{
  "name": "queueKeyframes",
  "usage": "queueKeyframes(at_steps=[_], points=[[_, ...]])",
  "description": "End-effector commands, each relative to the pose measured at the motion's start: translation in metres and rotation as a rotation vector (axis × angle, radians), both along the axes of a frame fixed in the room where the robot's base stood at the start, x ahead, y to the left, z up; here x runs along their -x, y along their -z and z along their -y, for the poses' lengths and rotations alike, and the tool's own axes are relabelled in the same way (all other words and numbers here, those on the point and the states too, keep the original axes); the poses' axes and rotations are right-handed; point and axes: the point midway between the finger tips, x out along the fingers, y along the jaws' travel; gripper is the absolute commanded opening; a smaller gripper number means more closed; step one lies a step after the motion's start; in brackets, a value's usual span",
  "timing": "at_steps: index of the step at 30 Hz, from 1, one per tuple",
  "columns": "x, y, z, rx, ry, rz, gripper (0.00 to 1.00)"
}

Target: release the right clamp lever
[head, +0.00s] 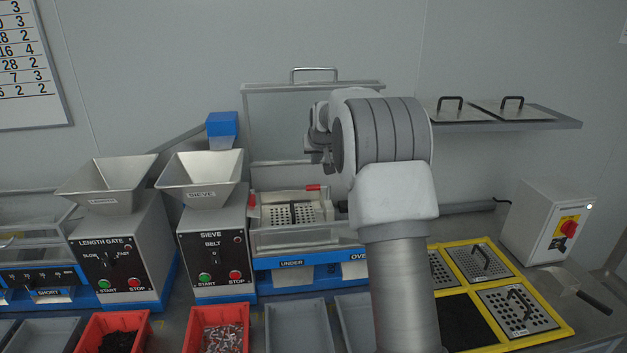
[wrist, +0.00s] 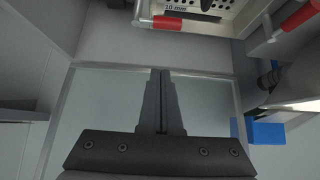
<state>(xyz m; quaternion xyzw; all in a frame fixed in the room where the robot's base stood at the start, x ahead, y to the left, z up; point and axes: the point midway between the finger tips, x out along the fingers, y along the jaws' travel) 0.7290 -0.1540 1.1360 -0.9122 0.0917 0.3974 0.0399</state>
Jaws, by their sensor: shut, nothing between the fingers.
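The sieve box (head: 262,238) holds a perforated plate (head: 292,214). The right clamp lever (head: 313,187) has a red grip and lies at the box's back right. The left clamp lever (head: 251,200) has a red grip at the left side. The wrist view looks from the opposite side: the right clamp lever (wrist: 168,22) is at top middle, the left clamp lever (wrist: 298,18) at top right. My gripper (wrist: 160,72) is shut and empty, apart from both levers. In the head view my arm partly hides it near the raised clear lid.
The raised clear lid (head: 262,112) stands behind the box. A blue chute end (head: 222,124) hangs at its left, also in the wrist view (wrist: 265,131). The sieve hopper (head: 200,175) stands left. A shelf (head: 555,122) with plates is at right.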

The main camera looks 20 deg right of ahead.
Motion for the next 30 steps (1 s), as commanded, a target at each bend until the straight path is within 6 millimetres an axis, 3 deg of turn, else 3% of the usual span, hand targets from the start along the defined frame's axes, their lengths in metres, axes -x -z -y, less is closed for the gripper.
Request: queueKeyframes(at_steps=[8,25,30], points=[[-0.011,0.012,0.002,0.0,0.0,-0.002,0.0],[-0.067,0.075,0.014,0.0,0.0,-0.002,0.0],[-0.052,0.076,0.01,0.0,0.0,0.0,0.0]])
